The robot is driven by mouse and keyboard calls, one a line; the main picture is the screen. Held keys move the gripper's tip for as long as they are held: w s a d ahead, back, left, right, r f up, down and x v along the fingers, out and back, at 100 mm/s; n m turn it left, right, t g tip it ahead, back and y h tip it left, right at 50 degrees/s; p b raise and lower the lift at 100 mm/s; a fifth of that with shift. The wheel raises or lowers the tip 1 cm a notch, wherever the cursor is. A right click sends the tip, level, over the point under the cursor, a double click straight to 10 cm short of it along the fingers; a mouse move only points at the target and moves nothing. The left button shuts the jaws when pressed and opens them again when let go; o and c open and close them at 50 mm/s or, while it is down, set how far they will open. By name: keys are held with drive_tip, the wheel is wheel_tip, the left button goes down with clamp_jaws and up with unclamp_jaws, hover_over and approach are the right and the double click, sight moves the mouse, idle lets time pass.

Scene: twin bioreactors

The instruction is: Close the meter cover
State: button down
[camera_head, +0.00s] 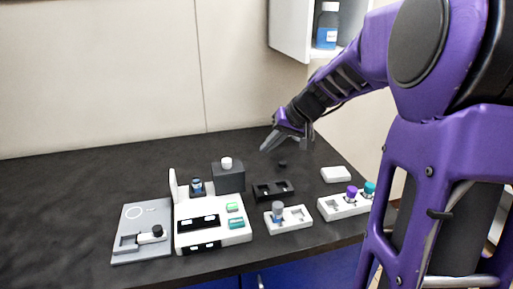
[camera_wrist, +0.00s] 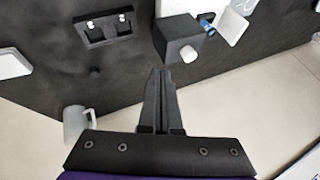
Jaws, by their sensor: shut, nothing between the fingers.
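The white meter (camera_head: 212,232) stands near the front of the dark bench, with dark display windows and green buttons. Its cover (camera_head: 173,187) appears to be the thin white panel standing upright at its back left, so it looks open. A vial with a dark cap and blue label (camera_head: 197,187) sits at the meter's back. In the wrist view a white panel, apparently the cover (camera_wrist: 231,26), shows at top right beside the blue vial (camera_wrist: 206,25). My gripper (camera_head: 266,149) is above the back of the bench, well apart from the meter. Its fingers (camera_wrist: 160,72) are together and empty.
A dark box (camera_head: 229,181) with a white knob stands behind the meter. A grey plate (camera_head: 128,218) lies left of it. A black rack (camera_head: 264,195) and white racks (camera_head: 298,224) (camera_head: 330,210) are to the right. A grey mug (camera_wrist: 76,124) is near my gripper. The bench's back left is clear.

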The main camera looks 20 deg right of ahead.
sight(234, 166)
drive_tip(key=w+a+f, duration=0.1)
drive_tip(key=a+f, duration=0.1)
drive_tip(key=w+a+f, duration=0.3)
drive_tip(key=a+f, duration=0.1)
drive_tip(key=shift+w+f, duration=0.15)
drive_tip(key=shift+w, duration=0.15)
drive_tip(key=shift+w+a, duration=0.15)
drive_tip(key=shift+a, duration=0.25)
drive_tip(key=a, duration=1.1)
drive_tip(key=shift+a, duration=0.15)
